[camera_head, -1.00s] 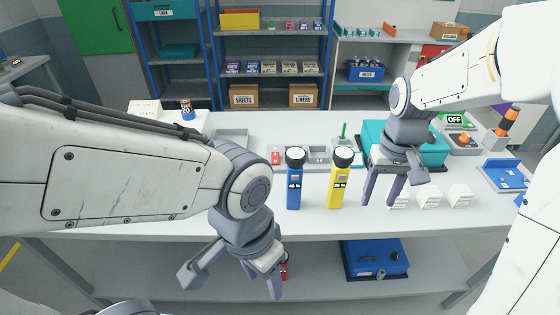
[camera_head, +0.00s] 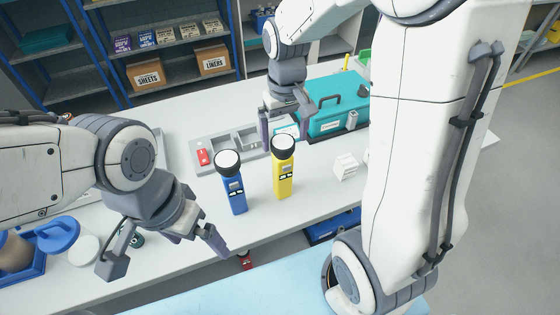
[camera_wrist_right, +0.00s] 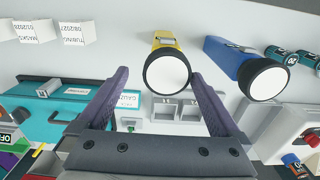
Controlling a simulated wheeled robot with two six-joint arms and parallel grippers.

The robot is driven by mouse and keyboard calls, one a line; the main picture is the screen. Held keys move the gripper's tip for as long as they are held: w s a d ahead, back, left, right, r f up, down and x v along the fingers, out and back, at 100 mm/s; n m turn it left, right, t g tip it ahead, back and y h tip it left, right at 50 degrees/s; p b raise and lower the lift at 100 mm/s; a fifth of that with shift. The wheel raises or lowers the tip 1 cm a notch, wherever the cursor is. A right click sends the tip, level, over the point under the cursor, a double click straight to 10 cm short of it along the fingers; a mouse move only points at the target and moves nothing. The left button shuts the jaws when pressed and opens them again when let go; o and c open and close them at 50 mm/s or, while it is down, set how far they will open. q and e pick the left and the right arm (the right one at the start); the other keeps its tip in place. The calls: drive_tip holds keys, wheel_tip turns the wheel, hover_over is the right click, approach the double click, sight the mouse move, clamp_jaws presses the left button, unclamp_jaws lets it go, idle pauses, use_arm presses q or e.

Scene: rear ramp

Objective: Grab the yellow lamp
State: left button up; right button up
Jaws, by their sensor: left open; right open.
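The yellow lamp (camera_head: 284,178) stands upright on the white bench, its black head with a white lens on top. My right gripper (camera_head: 285,128) is open and empty on the far side of the lamp, close to its head. My left gripper (camera_head: 197,238) is open and empty near the bench's front edge, left of the blue lamp.
A teal case (camera_head: 340,112) stands right of my right gripper. A grey tray (camera_head: 222,142) lies behind the lamps. A white block (camera_head: 346,166) is right of the yellow lamp. A blue bin (camera_head: 35,270) sits at the left. Bench in front of the lamps is clear.

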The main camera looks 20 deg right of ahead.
sight(283, 161)
drive_tip(key=f, duration=0.3)
drive_tip(key=shift+w+a, duration=0.1)
drive_tip(key=shift+a, duration=0.2)
drive_tip(key=f, duration=0.2)
drive_tip(key=s+f+p, duration=0.1)
drive_tip(key=f, duration=0.1)
drive_tip(key=shift+a+f, duration=0.1)
drive_tip(key=shift+f, duration=0.5)
clamp_jaws()
drive_tip(key=shift+r, duration=0.1)
